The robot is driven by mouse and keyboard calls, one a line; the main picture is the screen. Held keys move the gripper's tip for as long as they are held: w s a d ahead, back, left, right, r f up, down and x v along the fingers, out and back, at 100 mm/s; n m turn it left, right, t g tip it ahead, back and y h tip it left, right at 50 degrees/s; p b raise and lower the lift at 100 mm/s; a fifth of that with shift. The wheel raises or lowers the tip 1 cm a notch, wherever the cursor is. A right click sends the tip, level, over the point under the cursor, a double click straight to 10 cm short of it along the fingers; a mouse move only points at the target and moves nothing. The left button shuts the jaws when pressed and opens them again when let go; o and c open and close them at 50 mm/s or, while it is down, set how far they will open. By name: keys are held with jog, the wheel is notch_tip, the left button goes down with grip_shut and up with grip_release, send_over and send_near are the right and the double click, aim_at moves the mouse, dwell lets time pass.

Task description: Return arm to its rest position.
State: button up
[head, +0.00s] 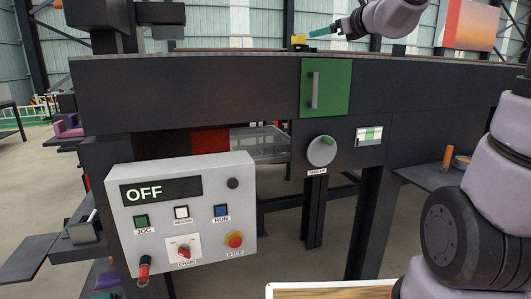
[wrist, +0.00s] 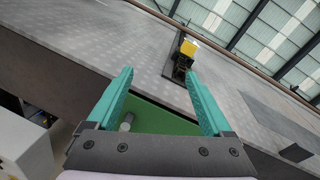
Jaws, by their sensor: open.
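My gripper (head: 322,31) is at the upper middle of the head view, above the top edge of the dark machine. Its teal fingers point left in that view. In the wrist view my gripper (wrist: 158,92) has its two fingers spread wide with nothing between them. Part of my arm (head: 397,15) shows at the upper right of the head view. The green panel with a grey handle (head: 314,90) is on the machine's front below my gripper; it also shows between the fingers in the wrist view (wrist: 160,120).
The dark machine (head: 190,90) spans the view. A control box (head: 185,215) reading OFF stands at left. A small yellow part (head: 299,39) sits on the machine's top near my fingertips; it shows ahead in the wrist view (wrist: 188,48). A dark shelf (head: 425,177) juts out at right.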

jog(key=s+f+n+g+h, duration=0.1)
jog(key=s+f+n+g, duration=0.35)
jog(key=s+n, duration=0.55)
jog(key=s+f+n+g+h, duration=0.1)
jog(key=s+f+n+g, duration=0.2)
jog(key=s+f+n, duration=0.6)
jog(key=s+d+f+n+h, duration=0.2)
jog(key=s+d+n+h, duration=0.1)
jog(key=s+d, duration=0.4)
jog(key=shift+s+f+n+g+h, duration=0.15)
jog(key=shift+s+n+g+h, duration=0.2)
jog(key=shift+s, duration=0.65)
